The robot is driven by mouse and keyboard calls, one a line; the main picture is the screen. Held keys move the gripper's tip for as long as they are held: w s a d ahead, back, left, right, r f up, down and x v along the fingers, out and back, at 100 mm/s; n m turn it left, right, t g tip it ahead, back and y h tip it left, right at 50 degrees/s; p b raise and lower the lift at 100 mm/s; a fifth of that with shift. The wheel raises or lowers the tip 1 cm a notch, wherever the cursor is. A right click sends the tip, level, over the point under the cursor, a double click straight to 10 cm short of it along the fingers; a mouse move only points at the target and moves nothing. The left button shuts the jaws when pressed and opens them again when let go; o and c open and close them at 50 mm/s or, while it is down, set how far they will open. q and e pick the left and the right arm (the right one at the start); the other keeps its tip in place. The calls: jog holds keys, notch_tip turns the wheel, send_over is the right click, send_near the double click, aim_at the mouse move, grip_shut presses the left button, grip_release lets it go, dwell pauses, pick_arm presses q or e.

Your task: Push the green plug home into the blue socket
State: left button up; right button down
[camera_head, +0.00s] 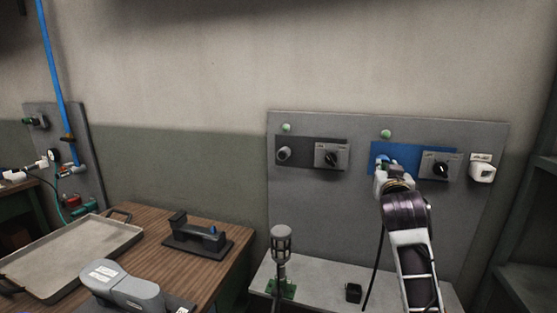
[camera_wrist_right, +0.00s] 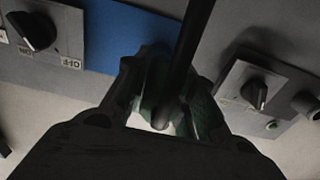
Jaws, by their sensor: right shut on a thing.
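The blue socket plate (camera_head: 404,157) is on the grey wall panel, and it also shows in the right wrist view (camera_wrist_right: 130,35). My right gripper (camera_head: 382,170) is in front of the left part of that plate and covers the socket opening. In the right wrist view my right gripper (camera_wrist_right: 160,95) is shut on the green plug (camera_wrist_right: 153,83), close to the blue plate. The plug is mostly hidden by the fingers and the dark cable (camera_wrist_right: 193,45). I cannot tell how deep the plug sits. My left gripper is not in view.
A rotary switch box (camera_head: 440,166) and a white fitting (camera_head: 482,168) are right of my gripper. A dark plate (camera_head: 294,152) with another switch (camera_head: 331,157) is to the left. Below, the ledge holds a caged grey lamp (camera_head: 281,243) and a small black block (camera_head: 353,292).

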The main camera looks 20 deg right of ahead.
jog(key=shift+w+d, duration=0.3)
jog(key=shift+w, duration=0.15)
dwell(0.6)
jog(key=c, duration=1.1)
grip_release()
jog(key=shift+r, duration=0.1)
